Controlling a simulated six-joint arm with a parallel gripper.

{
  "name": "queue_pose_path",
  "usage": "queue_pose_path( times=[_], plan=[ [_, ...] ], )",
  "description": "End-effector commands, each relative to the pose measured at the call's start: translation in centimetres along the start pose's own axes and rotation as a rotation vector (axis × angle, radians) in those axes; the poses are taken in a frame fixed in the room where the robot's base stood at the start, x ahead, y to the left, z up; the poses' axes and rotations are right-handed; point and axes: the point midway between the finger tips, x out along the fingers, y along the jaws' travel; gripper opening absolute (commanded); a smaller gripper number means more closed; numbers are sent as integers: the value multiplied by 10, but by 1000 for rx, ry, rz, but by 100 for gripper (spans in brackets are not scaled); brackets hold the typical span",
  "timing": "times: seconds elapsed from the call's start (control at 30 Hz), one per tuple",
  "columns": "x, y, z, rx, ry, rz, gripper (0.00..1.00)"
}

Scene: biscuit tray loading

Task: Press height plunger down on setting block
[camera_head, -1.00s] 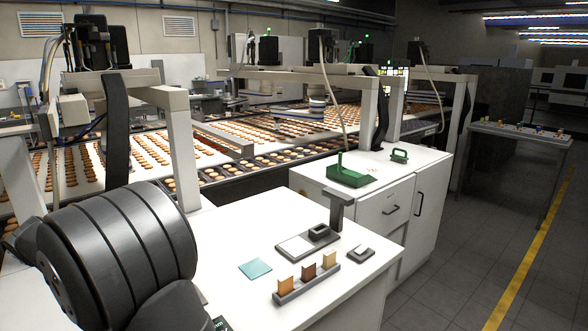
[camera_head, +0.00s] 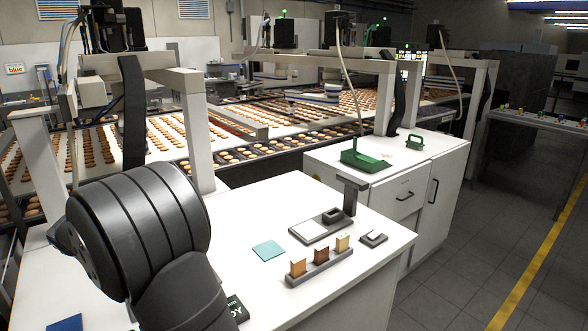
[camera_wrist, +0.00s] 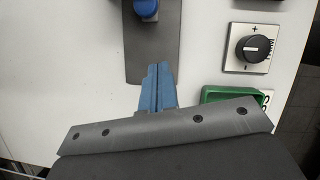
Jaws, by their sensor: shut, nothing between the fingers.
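In the wrist view, a blue round knob (camera_wrist: 146,8), which looks like the height plunger, shows at the top edge, partly cut off. It stands over a dark grey plate (camera_wrist: 150,45), which looks like part of the setting block. My gripper (camera_wrist: 158,68) has two blue fingers, shut together and empty. Its fingertips overlie the lower part of the grey plate in the picture, below the knob and apart from it. I cannot tell the height of the fingertips above the plate. In the head view the gripper and knob are not visible.
Right of the plate are a black dial (camera_wrist: 255,48) marked plus and minus and a green-framed item (camera_wrist: 232,95). In the head view, the white worktop holds a teal square (camera_head: 268,250), a rack of three coloured blocks (camera_head: 320,268) and a grey stand (camera_head: 340,221).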

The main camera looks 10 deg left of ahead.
Motion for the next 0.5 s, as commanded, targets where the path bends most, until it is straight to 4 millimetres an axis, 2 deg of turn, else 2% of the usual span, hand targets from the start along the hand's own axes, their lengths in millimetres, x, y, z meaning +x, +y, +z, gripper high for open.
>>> queue_pose_path(
  times=[0.17,0.27,0.37,0.5],
  plan=[
    [-1,-2,2,2,5,0,0],
    [-4,-9,11,10,29,-1,0],
    [-10,-24,31,45,89,-2,0],
    [-20,-38,68,211,218,-4,0]
  ],
)
